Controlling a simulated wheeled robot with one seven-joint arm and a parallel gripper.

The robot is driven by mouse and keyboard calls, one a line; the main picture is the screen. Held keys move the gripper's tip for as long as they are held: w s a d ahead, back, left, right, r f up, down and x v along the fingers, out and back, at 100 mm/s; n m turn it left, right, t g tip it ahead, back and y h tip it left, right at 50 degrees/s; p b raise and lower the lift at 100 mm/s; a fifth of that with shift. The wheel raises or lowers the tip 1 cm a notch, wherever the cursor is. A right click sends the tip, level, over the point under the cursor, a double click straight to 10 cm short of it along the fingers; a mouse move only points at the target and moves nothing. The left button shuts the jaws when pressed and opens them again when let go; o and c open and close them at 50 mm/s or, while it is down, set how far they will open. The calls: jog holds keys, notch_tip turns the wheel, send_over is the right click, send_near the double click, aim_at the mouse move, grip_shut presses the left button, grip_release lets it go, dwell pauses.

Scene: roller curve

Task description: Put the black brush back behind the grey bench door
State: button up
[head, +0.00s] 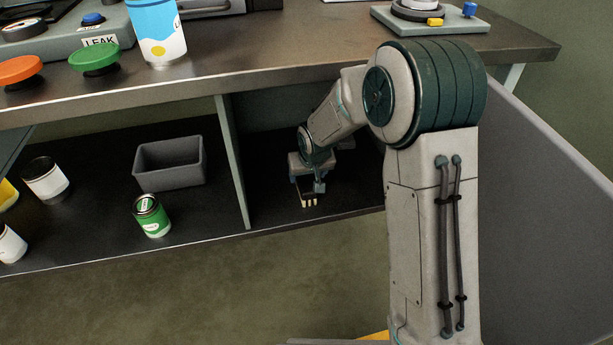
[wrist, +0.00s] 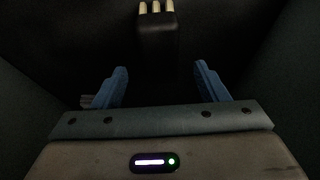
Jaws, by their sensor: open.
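The black brush (wrist: 158,38) lies on the dark shelf floor, its pale bristles pointing away from my gripper in the wrist view. In the head view its bristles (head: 309,203) show near the compartment's front edge. My gripper (head: 307,184) is inside the right-hand bench compartment. In the wrist view its two blue fingers (wrist: 162,75) are spread apart, with the brush beyond their tips, roughly midway between them. The brush's near end is too dark to make out. The grey door (head: 555,190) stands swung open at the right, partly hidden by my arm.
A divider (head: 232,165) closes the compartment's left side. Left of it are a grey bin (head: 170,163), a green can (head: 151,215) and white cans (head: 45,179).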

jog(key=p+v, duration=0.1)
jog(key=v, duration=0.4)
jog(key=shift+s+r, duration=0.1)
jog(key=shift+r, duration=0.1)
jog(key=s+d+r+m+g, duration=0.1)
jog(key=s+d+r, duration=0.2)
jog(key=s, duration=0.6)
jog(key=s+d+r+m+g, duration=0.1)
jog(key=s+d+r, duration=0.2)
jog(key=s+d, duration=0.4)
jog(key=s+d+r+m+g+h, duration=0.1)
jog(key=s+d+r, duration=0.2)
jog(key=s+d, duration=0.3)
jog(key=s, duration=0.4)
jog(key=shift+s, duration=0.35)
jog(key=shift+r, duration=0.1)
